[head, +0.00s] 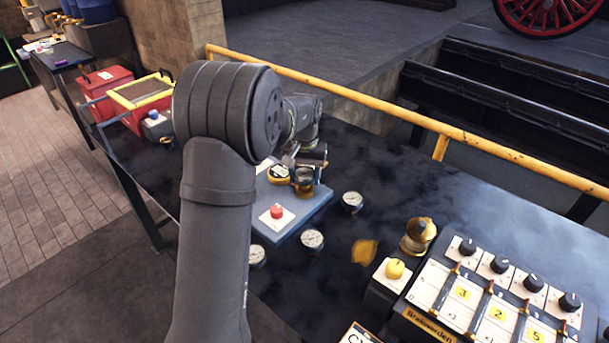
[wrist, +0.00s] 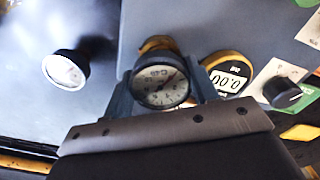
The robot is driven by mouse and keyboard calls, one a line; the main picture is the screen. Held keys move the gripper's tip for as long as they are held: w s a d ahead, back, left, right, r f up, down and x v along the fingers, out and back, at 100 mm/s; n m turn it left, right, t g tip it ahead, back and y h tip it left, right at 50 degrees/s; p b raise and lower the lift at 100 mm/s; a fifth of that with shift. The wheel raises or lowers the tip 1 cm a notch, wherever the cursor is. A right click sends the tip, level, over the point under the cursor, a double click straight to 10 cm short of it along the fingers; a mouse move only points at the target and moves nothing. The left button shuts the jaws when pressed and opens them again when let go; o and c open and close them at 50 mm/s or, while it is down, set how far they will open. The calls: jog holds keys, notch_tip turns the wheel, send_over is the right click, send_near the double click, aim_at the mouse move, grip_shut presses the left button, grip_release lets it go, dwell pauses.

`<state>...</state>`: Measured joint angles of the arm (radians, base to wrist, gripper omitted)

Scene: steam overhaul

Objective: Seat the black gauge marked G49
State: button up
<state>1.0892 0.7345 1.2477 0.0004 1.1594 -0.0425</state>
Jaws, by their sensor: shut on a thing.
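My gripper (wrist: 160,90) is shut on a black-rimmed gauge (wrist: 160,86) with a pale dial, one finger on each side. The dial's small marking is too blurred to read surely. A brass fitting (wrist: 157,46) shows just behind the gauge; I cannot tell whether the two touch. In the head view my gripper (head: 305,172) is over the blue-grey board (head: 290,228), close above the brass fitting (head: 304,189), and the arm partly hides it. A yellow-ringed digital readout (wrist: 228,76) sits beside the held gauge; it also shows in the head view (head: 279,174).
Loose gauges lie on the dark table (head: 430,185): one right of the board (head: 352,201), two near its front (head: 312,240) (head: 257,256). The board carries a red button (head: 277,212). A brass bell-like piece (head: 418,236) and a knob panel (head: 490,310) stand at right. A yellow rail (head: 400,112) runs behind.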

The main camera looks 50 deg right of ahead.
jog(key=shift+f, duration=0.1)
jog(key=shift+f, duration=0.6)
jog(key=shift+f, duration=0.2)
dwell(0.4)
jog(key=o, duration=1.2)
jog(key=shift+c, duration=0.2)
jog(key=shift+o, duration=0.4)
jog(key=shift+o, duration=1.1)
